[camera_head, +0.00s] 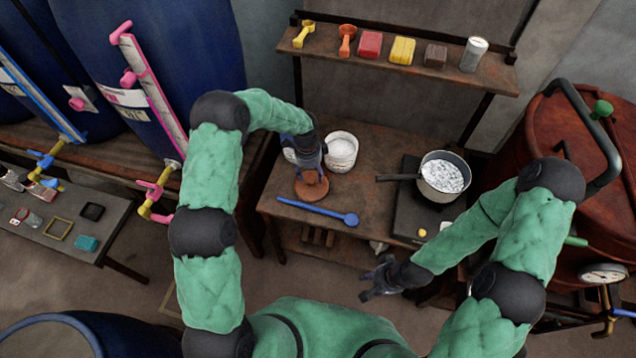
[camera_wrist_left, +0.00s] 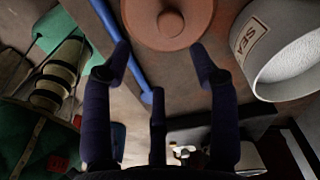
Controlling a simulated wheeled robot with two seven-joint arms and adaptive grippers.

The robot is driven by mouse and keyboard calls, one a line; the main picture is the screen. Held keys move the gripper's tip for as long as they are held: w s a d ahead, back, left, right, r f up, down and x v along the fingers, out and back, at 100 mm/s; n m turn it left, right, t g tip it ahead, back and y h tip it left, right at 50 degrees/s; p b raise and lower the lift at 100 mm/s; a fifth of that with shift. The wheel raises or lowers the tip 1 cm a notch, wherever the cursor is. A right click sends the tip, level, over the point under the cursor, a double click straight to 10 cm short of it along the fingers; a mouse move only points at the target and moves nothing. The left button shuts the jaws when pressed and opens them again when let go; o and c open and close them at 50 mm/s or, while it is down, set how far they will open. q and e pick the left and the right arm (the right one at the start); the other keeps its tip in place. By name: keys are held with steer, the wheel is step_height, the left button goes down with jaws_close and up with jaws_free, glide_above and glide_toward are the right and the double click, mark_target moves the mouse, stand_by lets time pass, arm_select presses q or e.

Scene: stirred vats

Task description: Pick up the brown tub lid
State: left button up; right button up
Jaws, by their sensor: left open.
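The brown tub lid (camera_head: 312,187) is a round disc with a small raised knob, lying on the wooden table. In the left wrist view the lid (camera_wrist_left: 150,30) is at the top, just beyond the fingertips. My left gripper (camera_head: 308,160) is above the lid, hiding part of it in the head view. In the wrist view my left gripper (camera_wrist_left: 165,62) is open, with nothing between its fingers. My right gripper (camera_head: 372,282) is in front of the table, away from the lid; its fingers look spread and empty.
A white tub (camera_head: 341,152) of pale contents stands right of the lid. A blue spoon (camera_head: 318,212) lies in front. A pot (camera_head: 444,176) sits on a dark hotplate (camera_head: 412,215) at right. A shelf (camera_head: 490,76) with scoops and blocks hangs above the table.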

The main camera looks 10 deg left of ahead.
mark_target(311, 180)
arm_select(q)
steer(key=shift+m+y, duration=0.4)
steer(key=shift+m, duration=0.5)
steer(key=w+f, duration=0.2)
steer(key=f, duration=0.1)
steer(key=shift+w+a+f+b, duration=0.1)
steer(key=shift+w+a+b, duration=0.2)
steer(key=shift+a+b, duration=0.1)
steer(key=f, duration=0.3)
steer(key=f+b, duration=0.1)
steer(key=f, duration=0.1)
steer(key=shift+s+d, duration=0.1)
steer(key=shift+s, duration=0.3)
steer(key=c, duration=1.2)
